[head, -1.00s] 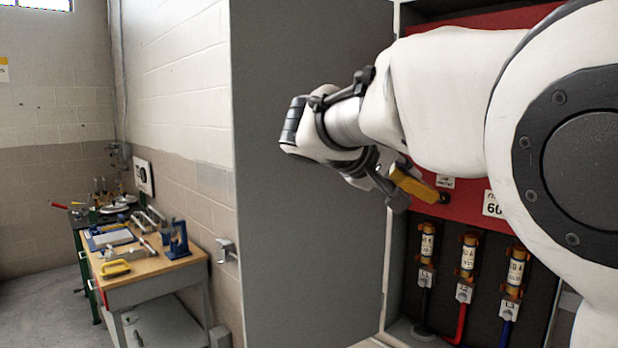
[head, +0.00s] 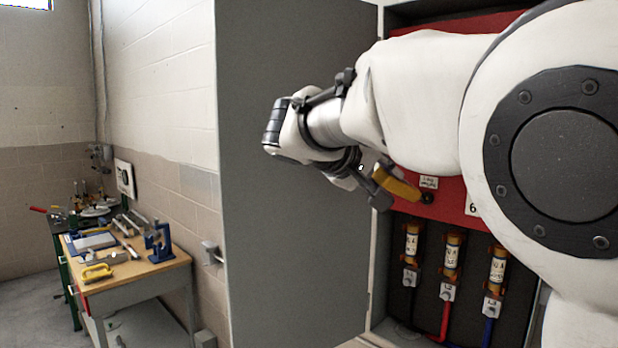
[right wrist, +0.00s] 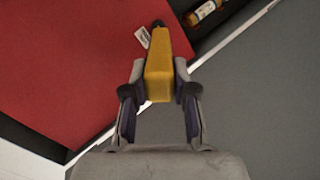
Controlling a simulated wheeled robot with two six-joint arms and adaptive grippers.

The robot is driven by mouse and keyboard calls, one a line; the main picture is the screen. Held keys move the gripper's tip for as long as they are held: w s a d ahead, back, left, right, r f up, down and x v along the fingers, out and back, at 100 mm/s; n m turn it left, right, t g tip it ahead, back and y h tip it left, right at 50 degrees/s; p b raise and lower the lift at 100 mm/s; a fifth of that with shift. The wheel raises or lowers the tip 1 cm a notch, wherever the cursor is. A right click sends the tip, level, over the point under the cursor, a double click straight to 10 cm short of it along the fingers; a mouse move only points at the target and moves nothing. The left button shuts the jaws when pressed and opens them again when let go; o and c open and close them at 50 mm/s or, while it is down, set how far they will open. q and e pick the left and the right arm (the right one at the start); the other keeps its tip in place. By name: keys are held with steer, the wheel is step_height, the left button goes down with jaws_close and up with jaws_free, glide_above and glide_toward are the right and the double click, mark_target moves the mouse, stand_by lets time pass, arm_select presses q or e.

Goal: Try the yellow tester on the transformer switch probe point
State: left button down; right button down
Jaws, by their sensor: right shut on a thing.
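The yellow tester (head: 401,187) is gripped near its rear end by my right gripper (head: 380,188), which is shut on it. In the right wrist view the tester (right wrist: 158,65) sits between the two fingers (right wrist: 160,95), with its dark tip pointing to the red panel. In the head view the tip is at the dark round probe point (head: 427,198) on the red panel (head: 452,200), below a small white label. I cannot tell whether they touch. The tip covers the probe point in the wrist view. My left gripper is not in view.
A grey cabinet wall (head: 290,230) stands to the left. A wooden workbench (head: 165,268) with tools, including a yellow-handled one, is at far left.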

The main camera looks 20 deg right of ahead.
steer(key=shift+w+d, duration=0.1)
steer(key=shift+d, duration=0.2)
stand_by(0.9)
